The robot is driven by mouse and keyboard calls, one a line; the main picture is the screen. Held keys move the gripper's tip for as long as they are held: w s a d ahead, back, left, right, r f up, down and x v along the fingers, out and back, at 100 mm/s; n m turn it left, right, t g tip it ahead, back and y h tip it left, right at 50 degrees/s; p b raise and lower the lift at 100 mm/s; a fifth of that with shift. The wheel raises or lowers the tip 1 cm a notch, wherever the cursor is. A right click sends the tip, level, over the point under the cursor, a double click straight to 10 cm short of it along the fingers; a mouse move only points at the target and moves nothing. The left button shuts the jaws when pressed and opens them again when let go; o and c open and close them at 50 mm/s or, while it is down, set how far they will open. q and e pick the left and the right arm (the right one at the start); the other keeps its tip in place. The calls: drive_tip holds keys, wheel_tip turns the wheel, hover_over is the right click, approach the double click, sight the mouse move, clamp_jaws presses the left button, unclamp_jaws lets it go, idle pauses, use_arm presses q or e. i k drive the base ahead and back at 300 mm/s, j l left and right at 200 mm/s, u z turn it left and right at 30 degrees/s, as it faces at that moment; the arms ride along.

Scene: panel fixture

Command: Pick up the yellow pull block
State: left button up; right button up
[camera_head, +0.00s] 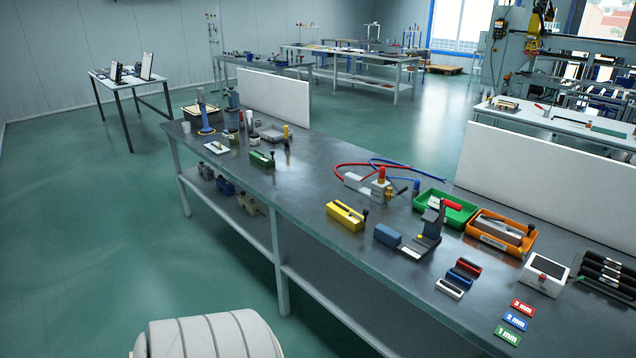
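The yellow pull block (343,216) lies on the dark grey workbench (318,195), near its front edge around the middle of the view. It is a long yellow block with a dark knob at its right end. Nothing touches it from above. Neither of my grippers is in view. A white rounded segment at the bottom left seems to be part of my own arm, well away from the block.
A grey-blue block (388,235) and dark stand (428,238) sit right of it. Behind are a valve with hoses (381,187) and a green tray (462,219). An orange tray (527,247) is farther right. A green block (262,158) lies left; bench between is clear.

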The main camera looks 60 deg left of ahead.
sight(337, 209)
drive_tip(key=u, duration=1.8)
